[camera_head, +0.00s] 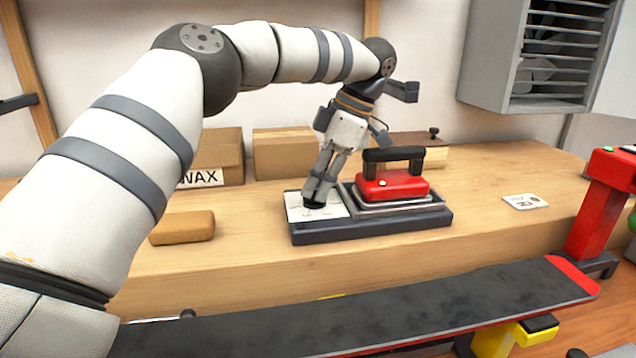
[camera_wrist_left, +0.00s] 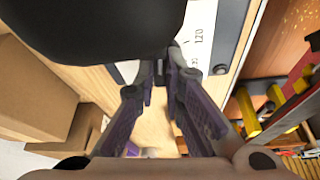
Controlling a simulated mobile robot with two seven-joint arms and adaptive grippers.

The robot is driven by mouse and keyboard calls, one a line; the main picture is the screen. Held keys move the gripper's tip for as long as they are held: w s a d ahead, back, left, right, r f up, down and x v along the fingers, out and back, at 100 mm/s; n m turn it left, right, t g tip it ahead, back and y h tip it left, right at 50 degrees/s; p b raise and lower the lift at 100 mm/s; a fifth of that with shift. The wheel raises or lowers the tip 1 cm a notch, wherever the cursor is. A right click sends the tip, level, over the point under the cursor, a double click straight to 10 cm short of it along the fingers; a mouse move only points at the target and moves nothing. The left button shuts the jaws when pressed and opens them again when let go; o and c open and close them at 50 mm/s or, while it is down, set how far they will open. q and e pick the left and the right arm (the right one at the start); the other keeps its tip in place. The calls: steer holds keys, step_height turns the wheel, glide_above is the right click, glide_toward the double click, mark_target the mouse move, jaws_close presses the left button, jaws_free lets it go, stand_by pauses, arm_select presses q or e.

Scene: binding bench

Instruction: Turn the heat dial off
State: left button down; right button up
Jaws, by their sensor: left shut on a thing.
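The heat dial (camera_head: 314,206) is a small black knob on a white panel (camera_head: 333,205) at the left end of a dark base (camera_head: 380,229). My left gripper (camera_head: 318,198) points down over it and is shut on the dial, its fingers covering most of it. In the left wrist view my left gripper (camera_wrist_left: 170,75) meets at the dial, beside the white panel (camera_wrist_left: 203,25) with printed numbers such as 120. The dial's pointer is hidden, so its setting cannot be read. My right gripper is in neither view.
A red iron (camera_head: 392,186) with a black handle stands on the base, right of my gripper. Cardboard boxes (camera_head: 283,150) stand behind, one labelled WAX. A brown block (camera_head: 182,228) lies left. A long dark board (camera_head: 400,308) spans the front. The bench's right side is mostly clear.

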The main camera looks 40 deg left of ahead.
arm_select(q)
steer(key=c, duration=1.7)
jaws_free()
steer(key=shift+r, duration=0.1)
steer(key=v, duration=0.7)
steer(key=shift+d+r, duration=0.15)
